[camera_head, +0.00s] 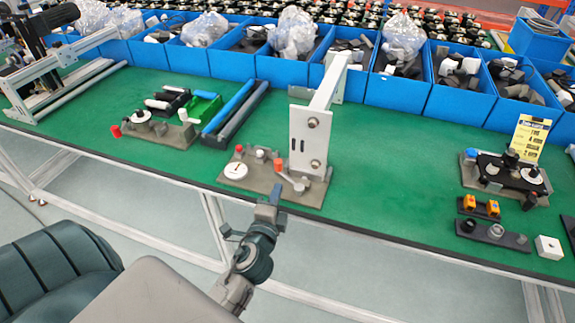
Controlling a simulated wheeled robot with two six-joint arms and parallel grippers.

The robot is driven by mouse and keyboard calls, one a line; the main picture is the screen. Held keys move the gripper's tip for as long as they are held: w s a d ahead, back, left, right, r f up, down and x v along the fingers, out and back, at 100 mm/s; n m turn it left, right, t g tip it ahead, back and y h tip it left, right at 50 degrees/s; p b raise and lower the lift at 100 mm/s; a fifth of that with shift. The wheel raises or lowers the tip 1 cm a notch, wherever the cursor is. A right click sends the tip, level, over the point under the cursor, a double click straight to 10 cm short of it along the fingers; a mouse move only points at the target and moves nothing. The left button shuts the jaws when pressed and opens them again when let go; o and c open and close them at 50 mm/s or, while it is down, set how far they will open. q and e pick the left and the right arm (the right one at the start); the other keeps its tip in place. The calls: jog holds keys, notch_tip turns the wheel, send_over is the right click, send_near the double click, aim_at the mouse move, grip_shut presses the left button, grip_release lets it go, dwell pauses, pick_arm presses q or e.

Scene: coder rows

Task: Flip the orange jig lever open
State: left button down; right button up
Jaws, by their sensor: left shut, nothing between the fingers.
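A tan jig plate (255,185) lies near the front edge of the green table, at the middle of the view. A lever with an orange-red end (278,165) stands on it, beside a white round disc (236,170) and a small grey arm. I cannot tell the lever's exact angle. My left gripper (276,193) comes up from below, in front of the jig's front edge. It is shut and empty; whether it touches the jig is unclear. My right gripper is not in view.
A white upright bracket (310,140) stands at the jig's right side. A second jig (160,130) with a red knob lies to the left. Blue bins (390,92) line the back. Another fixture (505,175) is at the right. The green table (400,170) is clear between.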

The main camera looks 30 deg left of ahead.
pick_arm(q)
jog(key=shift+w, duration=0.1)
jog(key=p+x, duration=0.2)
jog(key=x, duration=0.6)
jog(key=shift+w+a+p, duration=0.2)
jog(key=shift+w+p, duration=0.1)
jog(key=shift+w+a, duration=0.2)
jog(key=shift+w, duration=0.35)
jog(key=shift+a+f, duration=0.1)
